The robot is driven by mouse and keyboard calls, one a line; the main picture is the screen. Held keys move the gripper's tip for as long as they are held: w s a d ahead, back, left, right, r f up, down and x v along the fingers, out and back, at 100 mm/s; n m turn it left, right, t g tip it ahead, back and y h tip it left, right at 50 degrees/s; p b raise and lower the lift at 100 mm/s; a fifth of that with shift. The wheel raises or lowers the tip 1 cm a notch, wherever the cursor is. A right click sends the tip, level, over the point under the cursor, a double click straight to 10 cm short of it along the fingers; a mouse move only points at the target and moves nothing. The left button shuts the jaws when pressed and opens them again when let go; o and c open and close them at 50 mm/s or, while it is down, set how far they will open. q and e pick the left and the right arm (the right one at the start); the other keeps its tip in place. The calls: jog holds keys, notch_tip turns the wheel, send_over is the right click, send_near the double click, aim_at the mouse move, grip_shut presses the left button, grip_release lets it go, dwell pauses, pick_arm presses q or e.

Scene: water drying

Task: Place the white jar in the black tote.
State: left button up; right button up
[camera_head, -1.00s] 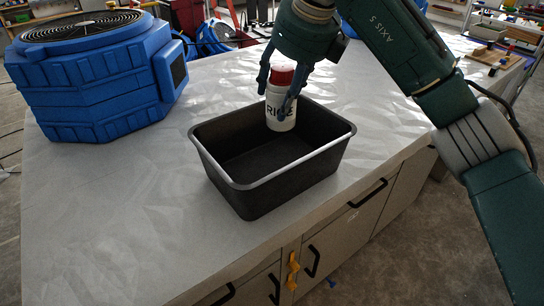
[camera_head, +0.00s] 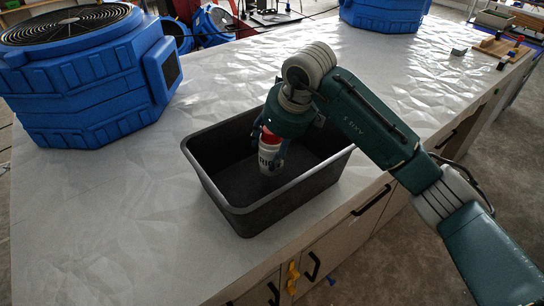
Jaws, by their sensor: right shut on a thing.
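The white jar (camera_head: 270,160) has dark lettering and a red lid. It is upright or nearly so inside the black tote (camera_head: 262,220), below the rim. Whether its base touches the tote floor I cannot tell. My right gripper (camera_head: 270,140) reaches down into the tote from above and is shut on the jar near its lid. Its fingers partly hide the lid. The tote stands open on the pale worktop near its front edge. My left gripper is not in view.
A big blue fan unit (camera_head: 90,75) stands on the worktop at the left. Another blue unit (camera_head: 385,12) stands at the back. A wooden board (camera_head: 500,47) with small items lies far right. The worktop (camera_head: 110,210) left of the tote is clear.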

jog(key=shift+f, duration=0.45)
notch_tip(320, 180, down, 3)
jog(key=shift+f+p, duration=0.1)
jog(key=shift+p, duration=0.4)
jog(key=shift+f, duration=0.15)
jog(key=o, duration=1.1)
jog(key=shift+f, duration=0.15)
jog(key=o, duration=0.4)
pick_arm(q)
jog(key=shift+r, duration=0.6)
